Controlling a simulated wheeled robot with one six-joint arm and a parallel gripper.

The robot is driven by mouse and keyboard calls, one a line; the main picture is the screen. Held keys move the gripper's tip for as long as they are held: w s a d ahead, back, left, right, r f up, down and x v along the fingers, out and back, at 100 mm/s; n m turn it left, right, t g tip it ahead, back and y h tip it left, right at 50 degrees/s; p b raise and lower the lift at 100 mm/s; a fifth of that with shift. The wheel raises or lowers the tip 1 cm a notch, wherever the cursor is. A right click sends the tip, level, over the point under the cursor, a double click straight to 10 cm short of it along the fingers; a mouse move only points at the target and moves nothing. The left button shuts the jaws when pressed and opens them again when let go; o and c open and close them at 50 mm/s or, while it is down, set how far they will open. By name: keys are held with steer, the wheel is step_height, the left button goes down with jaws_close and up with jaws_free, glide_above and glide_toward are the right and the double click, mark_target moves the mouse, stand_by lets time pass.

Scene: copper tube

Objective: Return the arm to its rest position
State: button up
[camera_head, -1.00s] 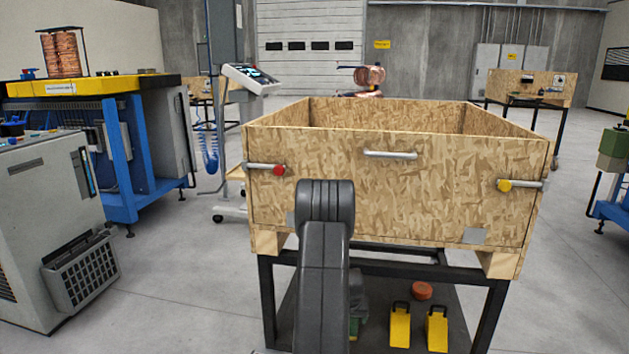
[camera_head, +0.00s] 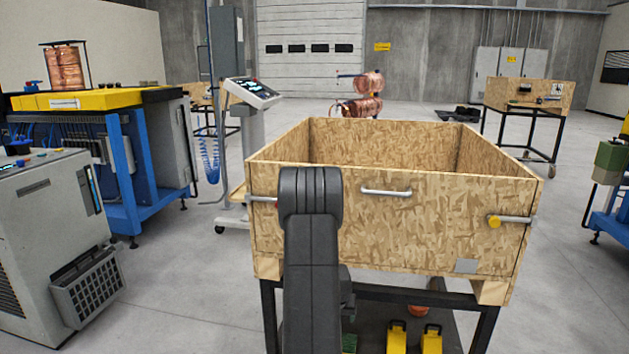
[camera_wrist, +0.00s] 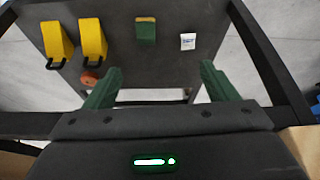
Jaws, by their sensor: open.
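My gripper (camera_wrist: 160,90) shows in the wrist view as two green fingers set wide apart, open with nothing between them. It faces the dark lower shelf (camera_wrist: 120,60) of the crate's stand. In the head view my dark grey arm rises in front of the wooden crate (camera_head: 420,225) and hides part of its front left side. The gripper itself does not show clearly in the head view.
Two yellow blocks (camera_wrist: 57,42), a round orange thing (camera_wrist: 89,79), a green block (camera_wrist: 146,30) and a small white item (camera_wrist: 188,41) rest on the shelf. A screen stand (camera_head: 252,95), a grey cabinet (camera_head: 45,235) and a blue-framed yellow-topped machine (camera_head: 95,100) stand left. Open floor lies right (camera_head: 565,270).

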steer(key=s+a+r+p, duration=0.1)
steer(key=r+p, duration=0.3)
steer(key=r, duration=0.2)
steer(key=s+a+r+p, duration=0.1)
steer(key=a+r+p, duration=0.1)
steer(key=r+p, duration=0.2)
steer(key=shift+s+a+r+n+p, duration=0.3)
steer(key=shift+s+r+p, duration=0.1)
steer(key=shift+r, duration=0.65)
